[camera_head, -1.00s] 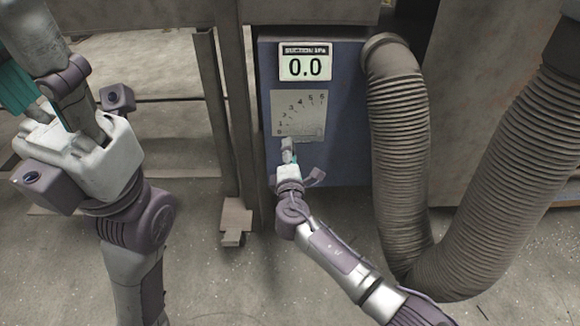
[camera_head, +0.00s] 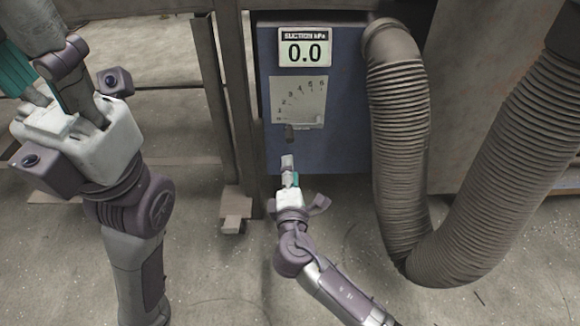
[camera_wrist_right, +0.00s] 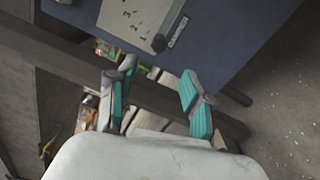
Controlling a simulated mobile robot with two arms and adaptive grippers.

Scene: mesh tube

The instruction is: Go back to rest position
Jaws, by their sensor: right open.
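My right gripper (camera_head: 288,165) is in front of the lower part of a blue suction box (camera_head: 345,150), just below its small dark knob (camera_head: 290,133). A gap shows between knob and gripper. In the right wrist view the two teal-padded fingers (camera_wrist_right: 155,98) are spread apart with nothing between them, and the box (camera_wrist_right: 235,35) lies beyond them. My left gripper (camera_head: 80,125) is large at the left, pointing up; its fingertips are not clearly shown, so its opening cannot be told.
The display (camera_head: 305,47) reads 0.0 above a scale plate (camera_head: 298,102). A thick ribbed hose (camera_head: 400,150) hangs in a loop at the right. Metal frame posts (camera_head: 215,110) stand left of the box. Open concrete floor (camera_head: 225,285) lies below.

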